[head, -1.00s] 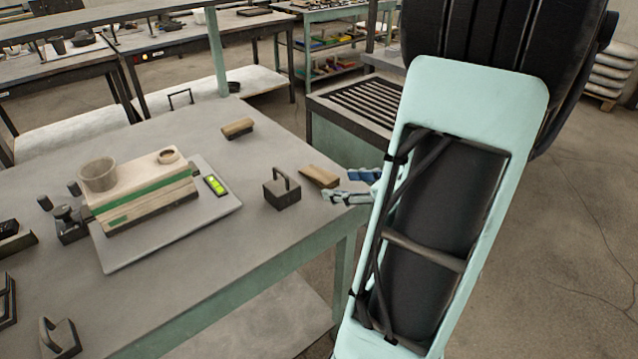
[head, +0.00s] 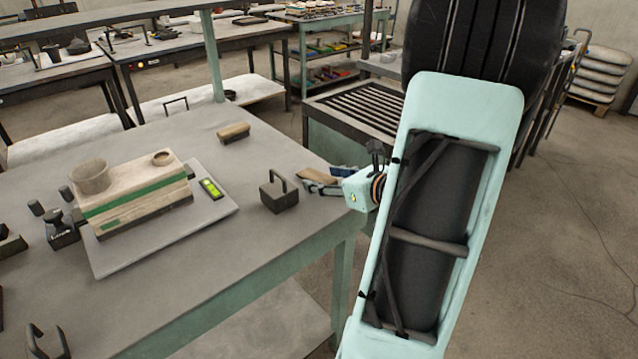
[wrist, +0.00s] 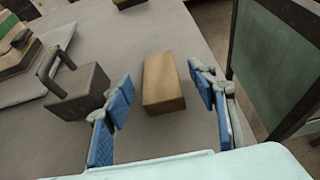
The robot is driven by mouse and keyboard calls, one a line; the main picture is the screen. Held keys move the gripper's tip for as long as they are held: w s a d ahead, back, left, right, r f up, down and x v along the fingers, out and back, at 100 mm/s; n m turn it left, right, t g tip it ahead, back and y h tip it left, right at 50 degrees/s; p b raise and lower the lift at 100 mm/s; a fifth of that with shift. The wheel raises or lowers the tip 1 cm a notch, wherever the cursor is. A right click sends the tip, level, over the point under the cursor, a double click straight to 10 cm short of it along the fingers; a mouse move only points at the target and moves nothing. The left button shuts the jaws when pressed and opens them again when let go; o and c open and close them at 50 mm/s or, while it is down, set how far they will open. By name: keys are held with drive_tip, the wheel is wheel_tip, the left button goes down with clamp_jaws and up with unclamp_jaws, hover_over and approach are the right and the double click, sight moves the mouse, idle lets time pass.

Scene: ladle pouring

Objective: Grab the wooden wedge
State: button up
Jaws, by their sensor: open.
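The wooden wedge (wrist: 163,82) is a tan block lying on the grey table near its right edge. In the wrist view it sits between the two blue-padded fingers of my open gripper (wrist: 160,110), apart from both, with its near end between the fingertips. In the head view the wedge (head: 318,175) is partly hidden by my gripper (head: 322,183), which reaches in over the table edge from the right.
A dark block with a handle (wrist: 82,92) stands just left of my left finger; it also shows in the head view (head: 279,192). A wooden-handled brush (head: 233,132) lies farther back. A mould box (head: 138,203) with a level (head: 212,188) rests on a board at left.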

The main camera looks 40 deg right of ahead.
drive_tip(key=shift+w+f, duration=0.2)
drive_tip(key=shift+w, duration=0.3)
drive_tip(key=c, duration=1.2)
drive_tip(key=shift+c, duration=0.2)
drive_tip(key=shift+r, duration=0.1)
